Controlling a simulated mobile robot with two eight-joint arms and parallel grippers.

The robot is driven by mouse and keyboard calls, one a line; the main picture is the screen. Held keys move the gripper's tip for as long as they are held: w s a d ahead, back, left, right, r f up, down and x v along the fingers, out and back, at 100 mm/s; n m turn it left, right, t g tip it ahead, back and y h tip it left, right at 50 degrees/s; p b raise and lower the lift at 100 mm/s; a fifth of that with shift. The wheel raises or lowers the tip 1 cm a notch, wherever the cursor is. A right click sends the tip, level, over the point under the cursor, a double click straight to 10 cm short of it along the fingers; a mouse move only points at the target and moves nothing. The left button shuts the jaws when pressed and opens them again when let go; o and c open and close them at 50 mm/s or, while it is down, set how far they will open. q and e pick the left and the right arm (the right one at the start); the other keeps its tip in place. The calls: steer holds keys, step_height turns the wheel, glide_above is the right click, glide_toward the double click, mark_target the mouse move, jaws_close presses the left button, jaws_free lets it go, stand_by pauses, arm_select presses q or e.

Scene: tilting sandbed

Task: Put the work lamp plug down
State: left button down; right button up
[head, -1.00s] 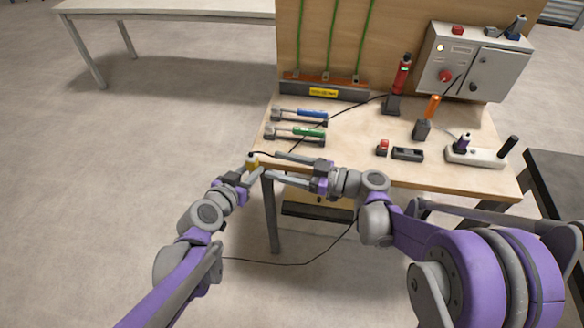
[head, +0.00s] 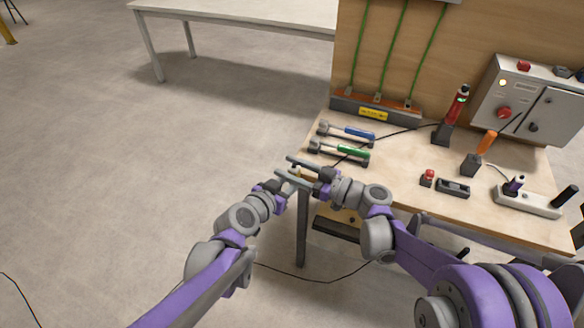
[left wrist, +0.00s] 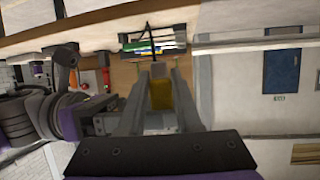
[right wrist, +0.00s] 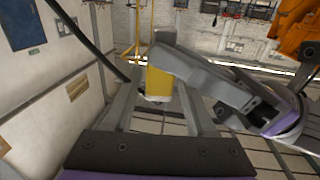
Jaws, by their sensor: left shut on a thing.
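The yellow work lamp plug (head: 297,173) is in the air in front of the bench's left front corner in the head view. My left gripper (head: 287,178) is shut on it; the plug (left wrist: 161,94) shows between the left fingers in the left wrist view. My right gripper (head: 306,169) is at the same spot, with its fingers apart on either side of the plug. In the right wrist view the plug (right wrist: 158,84) is between the open right fingers, and a left finger comes in from the right. The fingers partly hide the plug.
The workbench (head: 400,215) holds a blue-handled tool (head: 350,131), a green-handled tool (head: 342,150), a red switch block (head: 427,178) and a power strip (head: 528,202). A dark cable (head: 325,280) hangs below the bench. The bench top between the tools and the switch is mostly clear.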

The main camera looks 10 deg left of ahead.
jaws_close()
arm_select(q)
steer(key=c, duration=0.5)
jaws_free()
